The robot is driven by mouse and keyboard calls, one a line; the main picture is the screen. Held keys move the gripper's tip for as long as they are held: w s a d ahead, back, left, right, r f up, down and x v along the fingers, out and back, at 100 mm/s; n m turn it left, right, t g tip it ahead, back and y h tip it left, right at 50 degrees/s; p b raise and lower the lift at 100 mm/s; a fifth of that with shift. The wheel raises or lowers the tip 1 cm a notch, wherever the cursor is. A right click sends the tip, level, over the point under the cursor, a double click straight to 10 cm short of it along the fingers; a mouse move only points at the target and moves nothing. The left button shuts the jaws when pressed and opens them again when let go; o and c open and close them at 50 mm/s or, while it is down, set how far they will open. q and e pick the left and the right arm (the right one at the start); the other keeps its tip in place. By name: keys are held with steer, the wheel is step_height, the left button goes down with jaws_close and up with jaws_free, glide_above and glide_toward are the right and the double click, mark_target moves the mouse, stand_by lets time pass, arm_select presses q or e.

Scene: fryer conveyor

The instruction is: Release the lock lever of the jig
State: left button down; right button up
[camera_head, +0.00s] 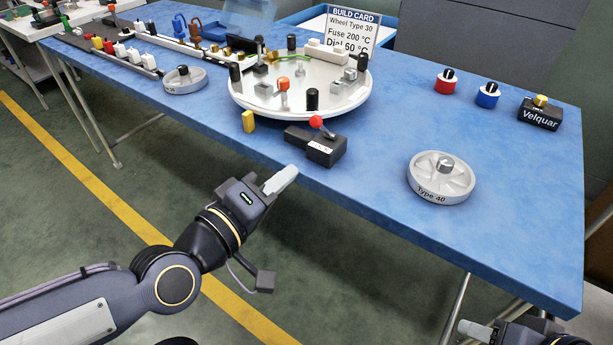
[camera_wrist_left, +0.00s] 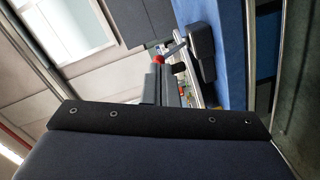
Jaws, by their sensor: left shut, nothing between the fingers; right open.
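A dark box with a red-knobbed lever (camera_head: 316,122) stands at the table's front edge, just in front of the round white jig plate (camera_head: 300,105). The lever's red knob also shows in the left wrist view (camera_wrist_left: 159,59), beside the dark box (camera_wrist_left: 202,50). An orange-knobbed piece (camera_head: 283,85) stands on the plate among black posts and grey blocks. My left gripper (camera_head: 287,177) is shut and empty, in front of the table edge, below and left of the lever box and apart from it. My right gripper (camera_head: 474,329) is open at the bottom right, partly cut off by the frame.
A Type 40 wheel (camera_head: 441,178) lies to the right, and another wheel (camera_head: 185,80) lies left of the plate. A build card (camera_head: 350,30) stands behind. Red (camera_head: 446,81) and blue (camera_head: 487,95) knobs sit at the right.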

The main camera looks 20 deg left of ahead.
arm_select(q)
step_height(320, 180, down, 7)
steer(key=s+a+n+t+y+b, duration=0.1)
steer(key=n+t+y+b, duration=0.2)
steer(key=b, duration=0.9)
steer(key=n+t, duration=0.3)
steer(key=n, duration=0.2)
steer(key=shift+s+t+b, duration=0.35)
steer(key=shift+s+t, duration=0.05)
arm_select(e)
step_height(320, 180, down, 15)
arm_select(q)
steer(key=shift+r, duration=0.1)
steer(key=p, duration=0.7)
glide_toward(314, 127)
steer(key=a+x, duration=0.1)
steer(key=x, duration=0.5)
steer(key=shift+w+d, duration=0.4)
steer(key=shift+d, duration=0.1)
arm_select(e)
step_height(314, 127, up, 7)
steer(key=shift+f, duration=0.2)
arm_select(q)
steer(key=shift+r, duration=0.2)
arm_select(e)
steer(key=shift+r, duration=0.1)
